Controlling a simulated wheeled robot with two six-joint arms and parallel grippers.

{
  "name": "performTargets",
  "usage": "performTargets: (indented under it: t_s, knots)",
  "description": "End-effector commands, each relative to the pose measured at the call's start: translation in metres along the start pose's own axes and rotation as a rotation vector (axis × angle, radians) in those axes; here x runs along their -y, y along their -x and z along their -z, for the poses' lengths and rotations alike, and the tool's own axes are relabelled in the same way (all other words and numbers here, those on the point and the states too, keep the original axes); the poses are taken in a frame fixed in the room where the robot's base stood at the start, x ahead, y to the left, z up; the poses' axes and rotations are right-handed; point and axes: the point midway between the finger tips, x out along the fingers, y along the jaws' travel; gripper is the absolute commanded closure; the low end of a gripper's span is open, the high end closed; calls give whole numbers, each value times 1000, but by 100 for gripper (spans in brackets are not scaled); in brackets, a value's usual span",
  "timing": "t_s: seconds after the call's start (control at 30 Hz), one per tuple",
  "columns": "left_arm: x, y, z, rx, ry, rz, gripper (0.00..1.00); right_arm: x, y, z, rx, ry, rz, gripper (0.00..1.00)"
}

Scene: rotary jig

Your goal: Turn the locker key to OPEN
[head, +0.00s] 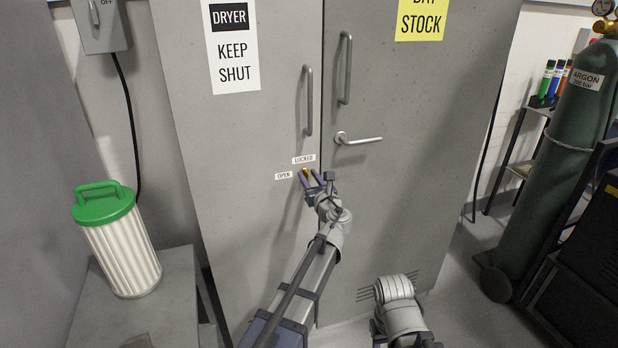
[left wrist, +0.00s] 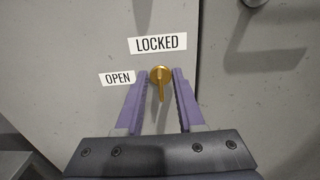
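The brass locker key (left wrist: 161,88) sits in its round lock on the grey cabinet's left door, and it also shows small in the head view (head: 307,173). Its handle looks upright in the wrist view. The LOCKED label (left wrist: 158,43) is above it and the OPEN label (left wrist: 117,78) is to its left. My left gripper (head: 311,177) is at the lock. Its two purple fingers stand apart on either side of the key, with visible gaps in the left wrist view (left wrist: 161,84). My right arm shows at the bottom of the head view; its gripper does not show.
Two vertical door handles (head: 308,100) (head: 345,68) and a lever handle (head: 358,139) stick out above and right of the lock. A green-lidded filter (head: 121,250) stands on a grey stand at left. A green argon cylinder (head: 562,150) stands at right.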

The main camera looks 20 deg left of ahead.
Motion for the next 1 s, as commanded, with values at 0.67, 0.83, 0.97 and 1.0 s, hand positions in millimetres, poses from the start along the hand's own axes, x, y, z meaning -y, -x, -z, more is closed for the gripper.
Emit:
performTargets:
  t_s: [0.67,0.83,0.97,1.0]
  knots:
    - [0,0,0,0,0,0,100,0,0,0,0,0,0,50]
    - [0,0,0,0,0,0,100,0,0,0,0,0,0,50]
    - [0,0,0,0,0,0,100,0,0,0,0,0,0,50]
    - [0,0,0,0,0,0,100,0,0,0,0,0,0,50]
